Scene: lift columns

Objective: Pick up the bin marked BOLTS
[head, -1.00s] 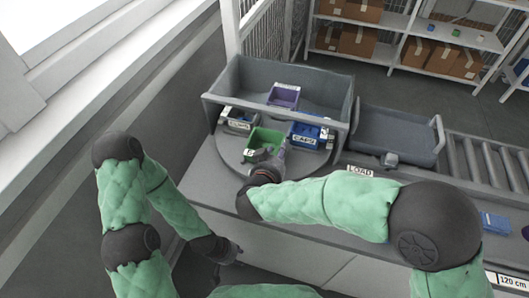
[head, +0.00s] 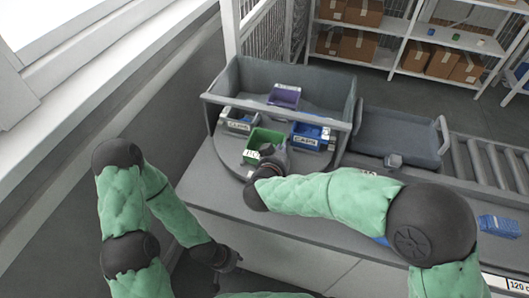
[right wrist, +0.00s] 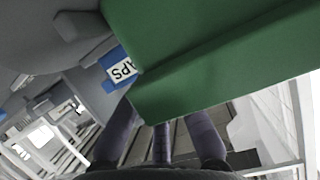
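A green bin (head: 262,138) stands at the front of the round turntable (head: 232,160); its white label is partly hidden and I cannot read it. A blue bin (head: 307,136) marked CAPS is to its right, a grey bin (head: 238,121) with an unclear label to its left, and a purple bin (head: 284,96) at the back. My right gripper (head: 272,156) is at the green bin's front right. In the right wrist view the green bin (right wrist: 230,60) covers its fingertips, so its grip is unclear. My left gripper (head: 228,260) hangs low before the counter, its fingers unclear.
A grey wall (head: 330,82) encloses the turntable's back. A grey tray (head: 395,132) and a roller conveyor (head: 490,160) lie to the right. A blue item (head: 500,226) is on the counter's right. Shelves with cardboard boxes (head: 355,46) stand behind.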

